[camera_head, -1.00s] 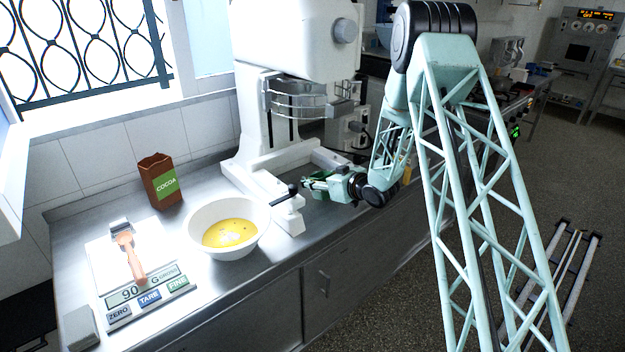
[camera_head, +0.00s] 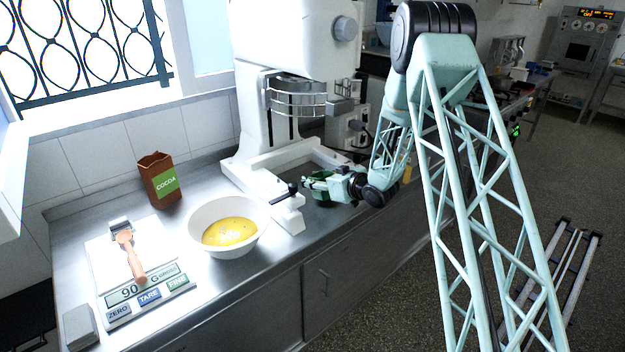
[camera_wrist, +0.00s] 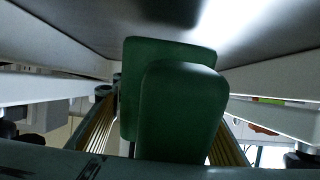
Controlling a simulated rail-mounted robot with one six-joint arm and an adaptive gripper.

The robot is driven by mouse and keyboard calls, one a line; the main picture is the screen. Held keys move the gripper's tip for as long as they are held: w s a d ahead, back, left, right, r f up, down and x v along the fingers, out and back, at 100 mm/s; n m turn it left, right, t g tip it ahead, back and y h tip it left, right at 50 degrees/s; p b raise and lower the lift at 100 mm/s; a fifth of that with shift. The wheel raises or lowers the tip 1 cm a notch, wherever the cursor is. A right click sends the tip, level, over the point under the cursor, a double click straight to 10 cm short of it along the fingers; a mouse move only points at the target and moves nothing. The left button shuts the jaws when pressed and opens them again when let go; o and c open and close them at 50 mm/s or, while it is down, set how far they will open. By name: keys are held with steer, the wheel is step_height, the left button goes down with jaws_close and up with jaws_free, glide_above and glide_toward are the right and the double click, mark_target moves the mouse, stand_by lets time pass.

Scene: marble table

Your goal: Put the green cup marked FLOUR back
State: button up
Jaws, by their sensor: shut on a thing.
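My gripper (camera_head: 318,183) is at the mixer's base, near the end of the right leg, low over the steel counter. No FLOUR marking is readable. The fingers hide much of the cup in the head view, and I cannot tell whether it touches the counter.
A white stand mixer (camera_head: 262,130) stands behind my gripper. A white bowl of yellow mix (camera_head: 195,238) is to its left. A cocoa bag (camera_head: 158,180), a scale (camera_head: 150,300) with a brush-like tool (camera_head: 130,258), and a small grey block (camera_head: 80,326) are farther left.

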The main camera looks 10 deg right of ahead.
steer(key=shift+f, duration=0.35)
steer(key=o, duration=1.1)
steer(key=shift+s, duration=0.1)
steer(key=shift+v, duration=5.95)
